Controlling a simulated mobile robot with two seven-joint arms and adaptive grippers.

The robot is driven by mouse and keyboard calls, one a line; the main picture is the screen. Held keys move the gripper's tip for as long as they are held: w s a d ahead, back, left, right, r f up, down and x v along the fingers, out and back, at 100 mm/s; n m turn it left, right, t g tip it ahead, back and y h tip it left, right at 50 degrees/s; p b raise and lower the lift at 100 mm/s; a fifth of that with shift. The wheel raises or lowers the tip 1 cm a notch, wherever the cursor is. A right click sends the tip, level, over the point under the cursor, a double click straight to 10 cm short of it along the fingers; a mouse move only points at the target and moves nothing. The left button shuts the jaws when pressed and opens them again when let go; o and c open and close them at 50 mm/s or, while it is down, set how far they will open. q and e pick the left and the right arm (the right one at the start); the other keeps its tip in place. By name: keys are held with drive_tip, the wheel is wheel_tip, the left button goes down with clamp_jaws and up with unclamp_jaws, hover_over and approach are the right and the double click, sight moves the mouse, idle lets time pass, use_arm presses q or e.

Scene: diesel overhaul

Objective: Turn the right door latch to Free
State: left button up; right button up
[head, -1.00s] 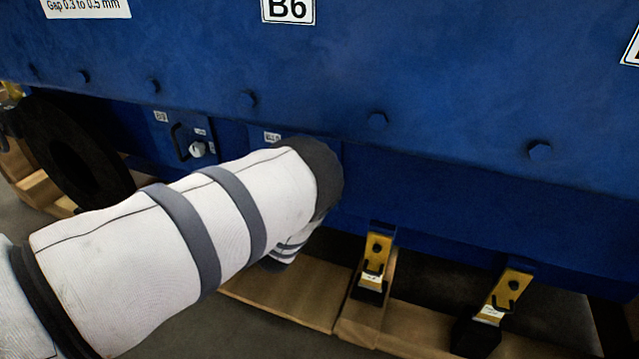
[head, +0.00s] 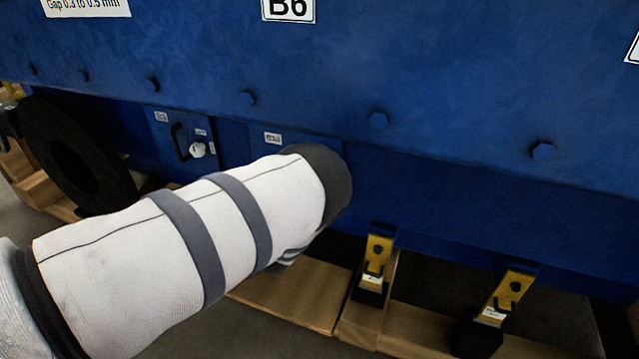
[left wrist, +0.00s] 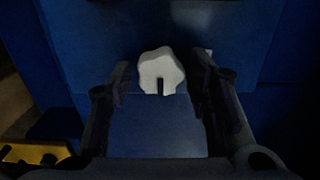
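In the left wrist view a white lobed latch knob (left wrist: 161,70) with a dark line pointing down sits on a blue panel (left wrist: 157,130). My left gripper (left wrist: 160,88) is open, one dark finger on each side of the knob, with small gaps visible. In the head view my left arm covers the gripper, this knob and most of the right door, whose label (head: 272,138) shows above the arm. The door to its left (head: 170,158) has a dark handle and its own white latch knob (head: 197,149). My right gripper is not in view.
The blue engine side (head: 420,90) with a row of bolts overhangs the doors. A black ring (head: 50,150) stands at the left. Yellow brackets (head: 378,252) and wooden beams (head: 290,295) lie below right.

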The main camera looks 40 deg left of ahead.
use_arm(q)
drive_tip(key=v, duration=1.2)
drive_tip(key=shift+f, duration=0.1)
